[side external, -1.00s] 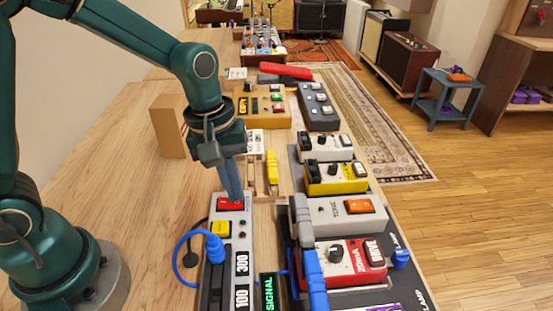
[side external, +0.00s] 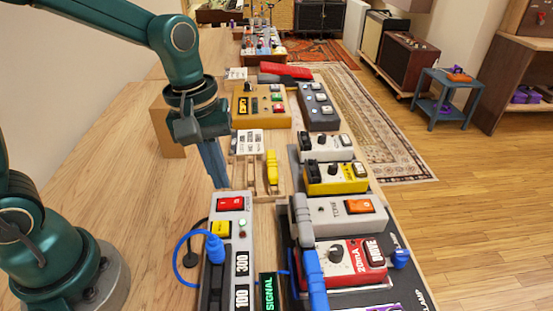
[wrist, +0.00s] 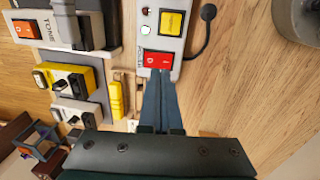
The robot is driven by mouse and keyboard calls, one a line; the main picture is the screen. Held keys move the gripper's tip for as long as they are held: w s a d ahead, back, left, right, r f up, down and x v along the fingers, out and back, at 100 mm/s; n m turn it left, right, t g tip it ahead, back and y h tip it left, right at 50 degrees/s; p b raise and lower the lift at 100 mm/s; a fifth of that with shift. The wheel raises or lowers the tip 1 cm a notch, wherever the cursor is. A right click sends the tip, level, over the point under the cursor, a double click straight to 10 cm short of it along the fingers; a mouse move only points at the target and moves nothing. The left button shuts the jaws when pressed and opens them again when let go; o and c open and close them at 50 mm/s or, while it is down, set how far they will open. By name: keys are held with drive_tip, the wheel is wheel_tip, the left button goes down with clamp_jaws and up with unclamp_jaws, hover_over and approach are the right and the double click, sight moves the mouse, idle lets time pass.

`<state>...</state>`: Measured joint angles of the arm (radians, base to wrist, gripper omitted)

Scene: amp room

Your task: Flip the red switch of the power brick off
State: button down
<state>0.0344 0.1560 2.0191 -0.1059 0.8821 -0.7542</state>
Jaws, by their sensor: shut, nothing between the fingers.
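The power brick (side external: 244,250) is a long grey box on the wooden table, with a red rocker switch (side external: 231,203) at its far end. In the wrist view the red switch (wrist: 158,60) shows white marks, and a pale green lamp (wrist: 145,30) glows near it. My gripper (side external: 220,184) is shut and empty, its blue-grey fingers pointing down just beyond the switch end. In the wrist view its fingertips (wrist: 160,73) appear just below the switch; I cannot tell whether they touch the brick. Which way the rocker is tipped is hard to tell.
A yellow switch (side external: 219,228) and a blue plug (side external: 214,248) with a looping cable sit on the brick. A pedalboard with several pedals (side external: 336,177) stands to the right. A cardboard box (side external: 168,125) is behind my gripper. The table at left is bare.

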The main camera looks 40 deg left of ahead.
sight(237, 200)
wheel_tip(237, 200, up, 11)
drive_tip(key=s, duration=0.1)
drive_tip(key=shift+a+f, duration=0.15)
drive_tip(key=shift+a, duration=0.3)
drive_tip(key=shift+w+d, duration=0.45)
drive_tip(key=shift+d, duration=0.2)
drive_tip(key=f, duration=0.9)
drive_tip(key=w+d+f, duration=0.1)
drive_tip(key=f, duration=0.3)
drive_tip(key=shift+w+d+f, duration=0.1)
drive_tip(key=shift+f, duration=0.3)
